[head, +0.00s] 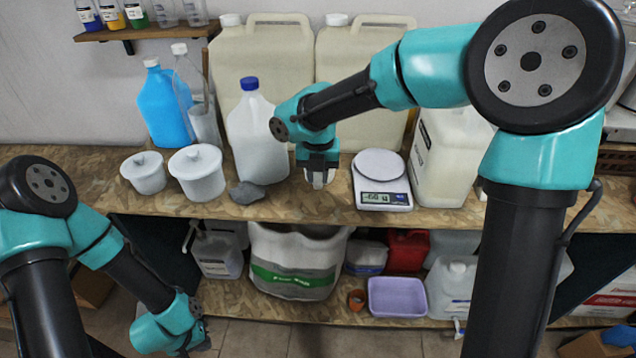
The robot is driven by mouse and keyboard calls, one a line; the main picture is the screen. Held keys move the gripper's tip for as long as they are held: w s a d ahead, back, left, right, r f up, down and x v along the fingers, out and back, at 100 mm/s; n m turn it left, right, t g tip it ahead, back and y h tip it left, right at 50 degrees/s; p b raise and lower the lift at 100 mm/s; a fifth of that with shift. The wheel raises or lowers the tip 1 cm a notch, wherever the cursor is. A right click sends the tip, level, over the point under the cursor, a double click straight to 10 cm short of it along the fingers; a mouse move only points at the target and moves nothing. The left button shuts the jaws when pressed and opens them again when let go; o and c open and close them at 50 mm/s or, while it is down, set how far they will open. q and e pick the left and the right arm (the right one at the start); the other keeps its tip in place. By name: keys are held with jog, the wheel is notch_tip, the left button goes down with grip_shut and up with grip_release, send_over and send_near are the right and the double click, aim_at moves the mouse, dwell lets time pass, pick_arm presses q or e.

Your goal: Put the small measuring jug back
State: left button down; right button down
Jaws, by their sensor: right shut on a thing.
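My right gripper (318,168) points down over the counter, between the white blue-capped bottle and the scale. It is shut on a small pale thing (320,180), which looks like the small measuring jug. The fingers hide most of it, and I cannot tell whether it touches the counter. A larger clear jug (205,124) stands on the counter at the back left. Two clear vessels (195,13) stand on the wall shelf (140,33). My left gripper (198,338) hangs low at the bottom left, in front of the lower shelf; its fingers are too unclear to read.
White lidded tubs (198,175), a grey lump (246,193), the blue-capped bottle (255,130) and a digital scale (381,180) stand around my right gripper. Large canisters (260,70) fill the back. The counter's front strip is clear. A lilac basin (397,297) sits below.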

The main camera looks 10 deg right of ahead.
jog(key=shift+w+d+f, duration=0.1)
jog(key=shift+w+f, duration=0.05)
jog(key=shift+f, duration=0.75)
jog(key=shift+w+f, duration=0.15)
jog(key=shift+f, duration=0.75)
jog(key=shift+f, duration=0.1)
jog(key=c, duration=1)
grip_release()
jog(key=shift+o, duration=0.2)
notch_tip(320, 180, up, 12)
jog(key=shift+r, duration=0.1)
